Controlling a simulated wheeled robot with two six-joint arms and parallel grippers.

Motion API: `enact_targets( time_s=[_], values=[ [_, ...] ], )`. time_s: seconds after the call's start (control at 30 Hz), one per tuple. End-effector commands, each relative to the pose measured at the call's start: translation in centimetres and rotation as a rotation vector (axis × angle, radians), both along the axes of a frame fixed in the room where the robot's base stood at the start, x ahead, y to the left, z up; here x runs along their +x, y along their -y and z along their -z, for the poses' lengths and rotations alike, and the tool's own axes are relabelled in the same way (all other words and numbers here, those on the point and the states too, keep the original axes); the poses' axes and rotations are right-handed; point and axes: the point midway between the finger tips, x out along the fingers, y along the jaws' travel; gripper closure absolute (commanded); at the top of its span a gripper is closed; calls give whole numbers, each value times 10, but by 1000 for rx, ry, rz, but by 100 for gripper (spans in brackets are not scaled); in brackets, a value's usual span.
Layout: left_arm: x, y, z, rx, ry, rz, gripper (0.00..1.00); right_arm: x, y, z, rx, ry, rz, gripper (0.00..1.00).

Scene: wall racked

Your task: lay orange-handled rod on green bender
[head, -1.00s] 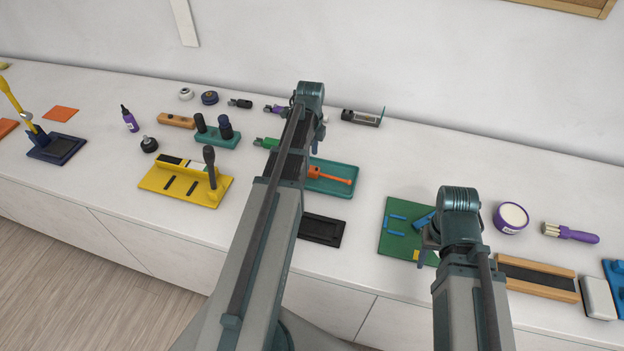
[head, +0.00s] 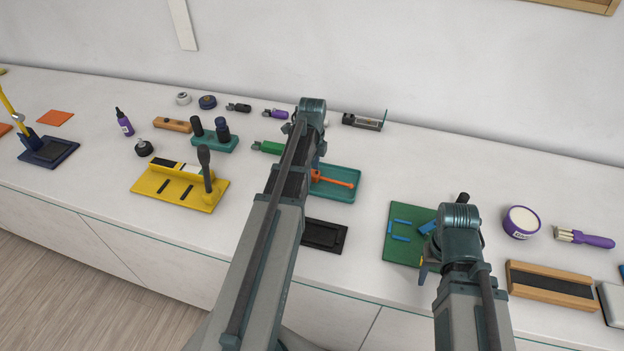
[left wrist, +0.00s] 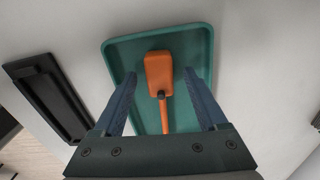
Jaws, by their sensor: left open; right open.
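The orange-handled rod (head: 335,181) lies in a teal tray (head: 350,196) in the head view. In the left wrist view its orange block end (left wrist: 158,70) and orange shaft (left wrist: 164,115) show between the fingers. My left gripper (left wrist: 159,76) is open, with one finger each side of the rod and not closed on it. My left arm hides part of the tray in the head view. The green bender (head: 398,250), a green board with blue strips, lies to the right. My right gripper (head: 424,268) is open at the board, partly hidden by its arm.
A black tray (head: 324,235) lies in front of the teal tray. A yellow fixture (head: 180,185) stands to the left. A purple tub (head: 520,222) and a wooden block (head: 552,286) lie right of the board. The wall bounds the counter behind.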

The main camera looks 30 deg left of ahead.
Motion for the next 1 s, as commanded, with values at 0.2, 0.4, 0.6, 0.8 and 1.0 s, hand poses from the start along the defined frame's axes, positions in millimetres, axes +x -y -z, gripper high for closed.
enact_targets(
  time_s=[0.2, 0.4, 0.6, 0.8, 1.0],
  values=[
    [0, 0, -1, 0, 0, 0, 48, 0, 0, -1, 0, 0, 0, 50],
    [0, 0, -1, 0, 0, 0, 84, 0, 0, -1, 0, 0, 0, 50],
    [0, 0, -1, 0, 0, 0, 100, 0, 0, -1, 0, 0, 0, 50],
    [0, 0, -1, 0, 0, 0, 100, 0, 0, -1, 0, 0, 0, 50],
    [0, 0, -9, 0, 0, 0, 100, 0, 0, -9, 0, 0, 0, 50]
  ],
)
